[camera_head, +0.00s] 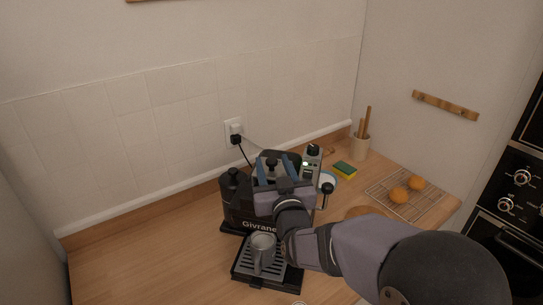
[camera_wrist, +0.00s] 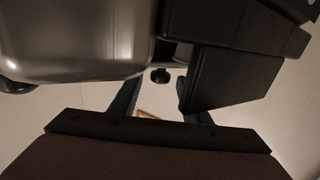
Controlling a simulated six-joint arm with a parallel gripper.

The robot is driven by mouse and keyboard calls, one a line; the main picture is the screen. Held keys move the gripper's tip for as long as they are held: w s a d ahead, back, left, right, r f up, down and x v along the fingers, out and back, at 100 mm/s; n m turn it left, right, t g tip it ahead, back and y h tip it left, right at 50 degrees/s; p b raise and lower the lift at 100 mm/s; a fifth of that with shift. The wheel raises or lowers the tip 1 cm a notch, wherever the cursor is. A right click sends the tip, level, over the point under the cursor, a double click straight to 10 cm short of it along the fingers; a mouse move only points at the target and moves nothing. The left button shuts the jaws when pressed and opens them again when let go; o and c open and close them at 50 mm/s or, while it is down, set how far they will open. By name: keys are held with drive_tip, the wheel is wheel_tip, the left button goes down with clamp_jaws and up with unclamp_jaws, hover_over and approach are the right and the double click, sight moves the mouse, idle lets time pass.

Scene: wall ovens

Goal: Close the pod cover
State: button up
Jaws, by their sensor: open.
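The black coffee machine (camera_head: 238,212), marked "Givrane", stands on the wooden counter with a metal cup (camera_head: 263,247) on its drip tray. My gripper (camera_head: 275,166) is over the top of the machine, its two blue fingers apart, and it hides much of the top. A black knob shows between the fingers. In the wrist view the fingers (camera_wrist: 160,95) stand apart with a small dark knob (camera_wrist: 160,75) beyond the gap. A silver rounded body (camera_wrist: 80,40) and a dark flat panel (camera_wrist: 230,78) fill the upper part. I cannot tell the pod cover's position for certain.
A wall socket (camera_head: 234,128) with a black plug and cord is behind the machine. A sponge (camera_head: 345,169), a utensil cup (camera_head: 360,148) and a wire rack (camera_head: 382,188) with oranges are to the right. The counter left of the machine (camera_head: 140,255) is clear.

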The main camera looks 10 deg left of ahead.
drive_tip(key=shift+p+x, duration=0.4)
drive_tip(key=shift+x, duration=0.8)
drive_tip(key=shift+c, duration=0.3)
clamp_jaws()
drive_tip(key=s, duration=0.2)
drive_tip(key=s+b, duration=0.1)
drive_tip(key=s, duration=0.2)
drive_tip(key=s+b, duration=0.1)
drive_tip(key=s, duration=0.1)
drive_tip(key=shift+s+a, duration=0.3)
drive_tip(key=shift+s, duration=0.1)
drive_tip(key=shift+f, duration=0.1)
